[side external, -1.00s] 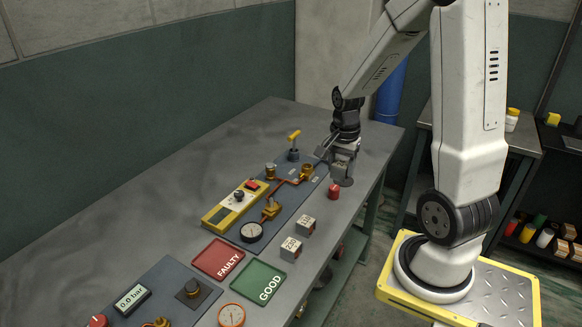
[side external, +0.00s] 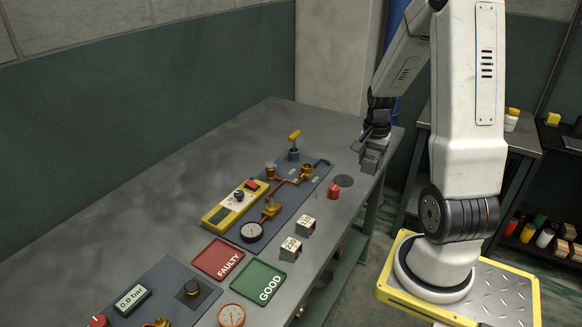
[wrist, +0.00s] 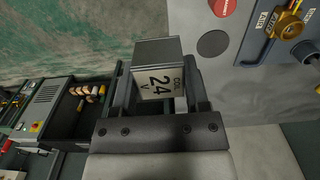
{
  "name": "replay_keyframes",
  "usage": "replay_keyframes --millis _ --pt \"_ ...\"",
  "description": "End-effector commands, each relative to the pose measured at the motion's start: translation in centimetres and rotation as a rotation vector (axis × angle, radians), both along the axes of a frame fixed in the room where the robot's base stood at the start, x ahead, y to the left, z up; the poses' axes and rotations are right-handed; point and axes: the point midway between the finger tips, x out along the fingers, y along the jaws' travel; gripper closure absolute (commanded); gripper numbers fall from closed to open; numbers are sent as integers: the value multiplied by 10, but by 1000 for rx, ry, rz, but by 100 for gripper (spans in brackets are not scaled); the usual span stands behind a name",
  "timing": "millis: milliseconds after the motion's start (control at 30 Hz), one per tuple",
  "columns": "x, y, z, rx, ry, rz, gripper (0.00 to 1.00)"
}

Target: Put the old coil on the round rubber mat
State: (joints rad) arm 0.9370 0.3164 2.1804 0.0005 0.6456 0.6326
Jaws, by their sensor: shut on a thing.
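My gripper (side external: 369,148) is shut on a grey box-shaped coil (side external: 371,161) with a white label. In the wrist view the label on the coil (wrist: 160,84) reads COIL 24 V, between the two fingers of my gripper (wrist: 160,98). The coil is held above the far right part of the bench, near its edge. The round rubber mat (side external: 343,180) is a dark, bare disc on the bench, to the left and nearer the camera. The mat (wrist: 213,43) shows at the upper right in the wrist view, apart from the coil.
A red round part (side external: 334,191) stands close to the mat. Two labelled blocks (side external: 290,249) (side external: 306,225) stand near the front edge. The valve panel (side external: 293,180) lies to the left. FAULTY (side external: 218,260) and GOOD (side external: 260,282) trays are nearer.

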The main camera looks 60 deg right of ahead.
Motion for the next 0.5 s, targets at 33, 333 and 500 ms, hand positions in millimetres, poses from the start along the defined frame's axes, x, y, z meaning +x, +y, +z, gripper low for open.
replay_keyframes --millis 33,333,500 --pt "4 -3 -2 -1 0 1 98" --pt "30 -26 -18 0 0 1 98" --pt "47 -41 -28 0 0 1 98"
